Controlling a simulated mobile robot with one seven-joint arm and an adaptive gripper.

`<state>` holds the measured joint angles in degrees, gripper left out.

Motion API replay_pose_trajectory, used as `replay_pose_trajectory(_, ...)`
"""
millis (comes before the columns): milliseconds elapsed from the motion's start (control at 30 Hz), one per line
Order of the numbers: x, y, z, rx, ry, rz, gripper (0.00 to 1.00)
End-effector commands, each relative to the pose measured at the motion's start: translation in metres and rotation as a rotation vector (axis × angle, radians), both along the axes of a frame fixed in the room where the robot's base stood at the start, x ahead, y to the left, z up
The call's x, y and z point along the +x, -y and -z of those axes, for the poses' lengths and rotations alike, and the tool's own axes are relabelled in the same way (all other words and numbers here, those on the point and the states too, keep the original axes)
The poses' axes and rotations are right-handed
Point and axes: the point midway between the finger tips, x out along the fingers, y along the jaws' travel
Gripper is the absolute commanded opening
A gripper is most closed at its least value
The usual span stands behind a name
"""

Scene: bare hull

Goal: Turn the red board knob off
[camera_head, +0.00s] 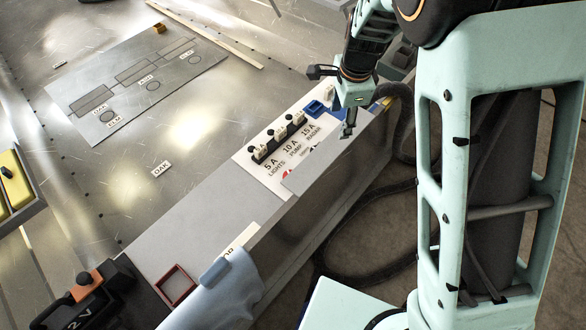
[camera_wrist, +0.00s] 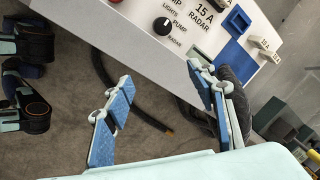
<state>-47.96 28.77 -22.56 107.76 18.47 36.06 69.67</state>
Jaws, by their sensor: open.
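A white board (camera_head: 243,160) with fuse labels 5 A, 10 A and 15 A lies along the bench edge. A small red patch (camera_head: 287,174) shows at its front edge. In the wrist view a round black knob (camera_wrist: 163,26) with a light pointer mark sits on the white panel, beside the labels LIGHTS, PUMP and RADAR. I cannot make out its red colour there. My gripper (camera_head: 347,132) is over the right front part of the board. In the wrist view its two blue-padded fingers (camera_wrist: 165,112) are wide apart, with nothing between them, and the knob lies beyond them.
Several fuses (camera_head: 280,133) stand in a black strip on the board, and a blue socket (camera_head: 316,108) is at its right end. A blue-grey cloth (camera_head: 238,283) drapes over the front edge.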

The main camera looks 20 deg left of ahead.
Motion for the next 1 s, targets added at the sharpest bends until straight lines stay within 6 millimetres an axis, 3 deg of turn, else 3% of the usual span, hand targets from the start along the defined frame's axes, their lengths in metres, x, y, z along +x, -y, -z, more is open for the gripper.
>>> replay_pose_trajectory(400, -0.058, -0.061, 0.048, -0.207, -0.018, -1.232, 0.51)
replay_pose_trajectory(600, -0.084, -0.084, 0.065, -0.24, -0.018, -1.725, 0.51)
replay_pose_trajectory(800, -0.097, -0.094, 0.073, -0.247, -0.012, -1.957, 0.51)
replay_pose_trajectory(1000, -0.099, -0.096, 0.085, -0.249, -0.012, -2.0, 0.51)
